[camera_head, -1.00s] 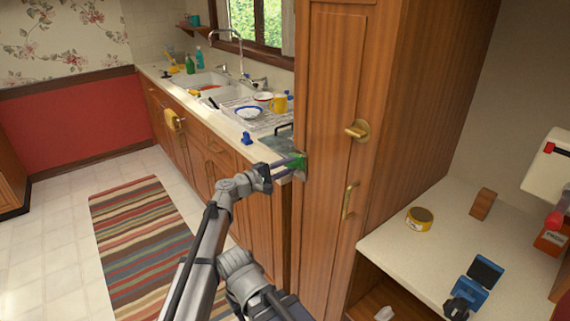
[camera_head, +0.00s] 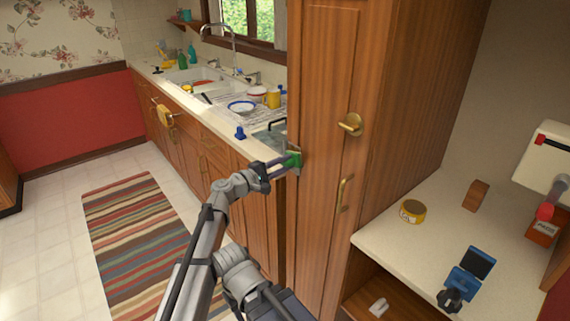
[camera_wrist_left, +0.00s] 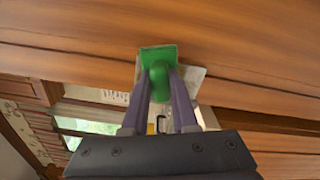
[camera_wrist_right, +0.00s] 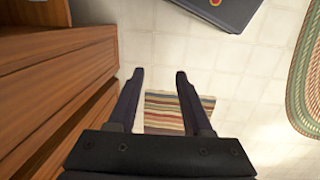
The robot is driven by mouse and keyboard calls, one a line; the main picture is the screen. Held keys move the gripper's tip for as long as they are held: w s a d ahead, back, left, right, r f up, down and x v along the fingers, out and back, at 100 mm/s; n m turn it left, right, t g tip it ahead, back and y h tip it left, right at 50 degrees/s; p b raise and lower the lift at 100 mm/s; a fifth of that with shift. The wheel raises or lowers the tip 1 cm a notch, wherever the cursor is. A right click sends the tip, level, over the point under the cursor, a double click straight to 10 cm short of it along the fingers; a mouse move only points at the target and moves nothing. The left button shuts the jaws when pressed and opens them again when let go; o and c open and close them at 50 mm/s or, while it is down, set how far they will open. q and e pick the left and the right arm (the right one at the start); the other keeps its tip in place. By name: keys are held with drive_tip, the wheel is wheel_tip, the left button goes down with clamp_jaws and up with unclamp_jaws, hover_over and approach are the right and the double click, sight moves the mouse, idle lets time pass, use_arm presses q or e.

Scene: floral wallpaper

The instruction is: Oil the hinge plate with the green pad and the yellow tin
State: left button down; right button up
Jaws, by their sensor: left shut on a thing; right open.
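My left gripper (camera_head: 279,165) is shut on the green pad (camera_head: 295,159) and holds it at the left edge of the tall wooden cupboard. In the left wrist view the green pad (camera_wrist_left: 158,58) lies over a pale metal plate (camera_wrist_left: 194,79) on the wood, likely the hinge plate, and mostly covers it. I cannot tell whether they touch. The yellow tin (camera_head: 412,211) with a dark top stands on the pale counter at right, well away from the gripper. My right gripper (camera_wrist_right: 158,75) is open and empty above the floor in the right wrist view.
The tall cupboard (camera_head: 325,100) has a brass knob (camera_head: 351,124) and a brass handle (camera_head: 345,194). A wooden block (camera_head: 476,195) and a blue device (camera_head: 470,275) stand on the right counter (camera_head: 385,239). The sink counter with dishes lies behind my left arm. A striped rug (camera_head: 140,240) covers the floor.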

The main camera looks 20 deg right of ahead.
sight(287, 166)
use_arm(q)
drive_tip(key=s, duration=0.1)
drive_tip(key=s+a, duration=0.1)
drive_tip(key=s, duration=0.1)
drive_tip(key=shift+a, duration=0.25)
drive_tip(key=shift+s+a, duration=0.2)
drive_tip(key=shift+a, duration=1.2)
drive_tip(key=shift+w+a, duration=0.15)
use_arm(e)
drive_tip(key=shift+w+a, duration=0.2)
drive_tip(key=shift+w, duration=0.2)
use_arm(q)
drive_tip(key=shift+a, duration=0.1)
drive_tip(key=v, duration=0.3)
use_arm(e)
drive_tip(key=shift+s, duration=0.1)
use_arm(q)
drive_tip(key=shift+w, duration=0.1)
